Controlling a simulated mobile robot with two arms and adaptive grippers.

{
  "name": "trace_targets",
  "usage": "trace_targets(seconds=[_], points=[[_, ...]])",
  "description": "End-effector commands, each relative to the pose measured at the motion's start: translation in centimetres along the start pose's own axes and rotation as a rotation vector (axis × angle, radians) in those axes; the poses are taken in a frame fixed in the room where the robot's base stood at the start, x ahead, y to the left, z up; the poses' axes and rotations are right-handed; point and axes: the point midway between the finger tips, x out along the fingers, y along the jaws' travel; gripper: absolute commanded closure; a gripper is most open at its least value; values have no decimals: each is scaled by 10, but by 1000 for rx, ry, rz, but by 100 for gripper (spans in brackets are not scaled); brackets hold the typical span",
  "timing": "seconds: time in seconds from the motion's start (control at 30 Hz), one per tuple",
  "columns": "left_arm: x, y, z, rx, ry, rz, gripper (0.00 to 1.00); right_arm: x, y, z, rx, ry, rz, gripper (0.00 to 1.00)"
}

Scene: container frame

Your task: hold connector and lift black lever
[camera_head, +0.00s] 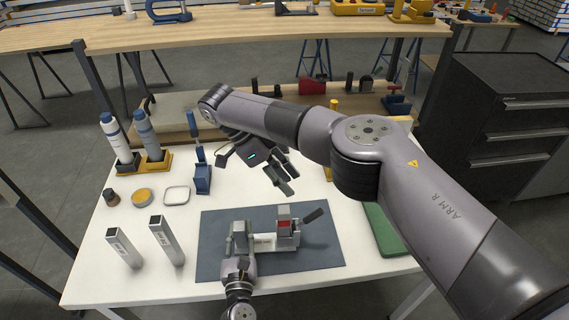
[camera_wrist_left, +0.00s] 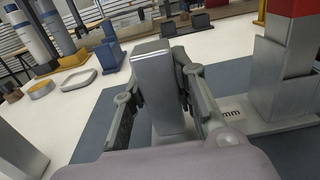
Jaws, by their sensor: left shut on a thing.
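The connector (camera_head: 262,243) stands on a dark grey mat (camera_head: 215,262). It has a grey post on the left, a pale base, and a grey block with a red part (camera_head: 283,224) on the right. The black lever (camera_head: 314,214) sticks out to the upper right from that block. My left gripper (camera_head: 239,246) is shut on the connector's left post; the left wrist view shows its fingers either side of the metal post (camera_wrist_left: 158,85). The red part also shows there (camera_wrist_left: 292,8). My right gripper (camera_head: 284,180) is open and empty, above and behind the connector.
Two square metal tubes (camera_head: 167,241) stand left of the mat. Bottles (camera_head: 117,140), a blue-handled tool (camera_head: 202,172), and small dishes (camera_head: 176,195) are at the back left. A green pad (camera_head: 388,228) lies at the right. My right arm crosses above the table.

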Motion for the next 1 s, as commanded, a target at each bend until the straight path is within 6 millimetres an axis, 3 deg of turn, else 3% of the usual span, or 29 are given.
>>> trace_targets(seconds=[0.37,0.67,0.83,1.0], points=[[0,0,0,0,0,0,51,0,0,0,0,0,0,64],[-1,0,0,0,0,0,51,0,0,0,0,0,0,64],[-19,0,-2,1,3,-1,51,0,0,0,0,0,0,64],[-55,0,-2,1,4,-2,51,0,0,0,0,0,0,64]])
